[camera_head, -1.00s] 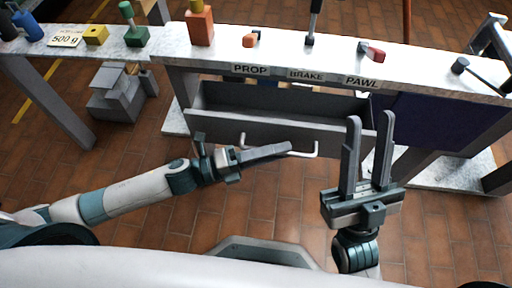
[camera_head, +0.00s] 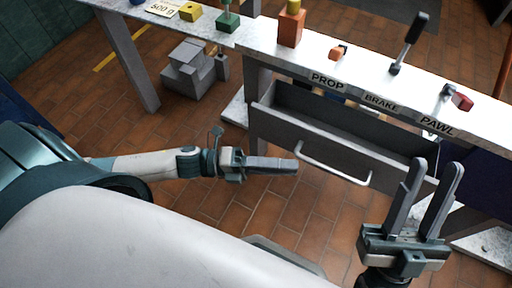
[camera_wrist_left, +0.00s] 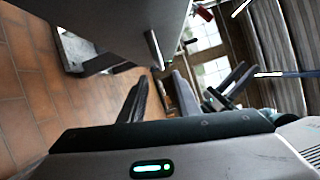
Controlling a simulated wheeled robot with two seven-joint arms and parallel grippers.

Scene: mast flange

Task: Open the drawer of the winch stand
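The winch stand (camera_head: 365,76) has a white speckled top with PROP, BRAKE and PAWL labels along its front edge. Its grey drawer (camera_head: 340,146) is pulled out below, with the hollow inside showing. A pale bar handle (camera_head: 335,166) is on the drawer front; it also shows in the left wrist view (camera_wrist_left: 155,48). My left gripper (camera_head: 296,165) is just left of the handle and appears clear of it. In the left wrist view its fingers (camera_wrist_left: 160,85) are apart with nothing between them. My right gripper (camera_head: 436,163) is open and empty by the drawer's right end.
An orange block (camera_head: 291,30), a black lever (camera_head: 408,43) and a red-tipped lever (camera_head: 460,100) stand on the top. A second bench carries a yellow block (camera_head: 189,12) and a green weight (camera_head: 228,20). Grey stepped blocks (camera_head: 188,74) sit on the floor. Tiled floor before the drawer is open.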

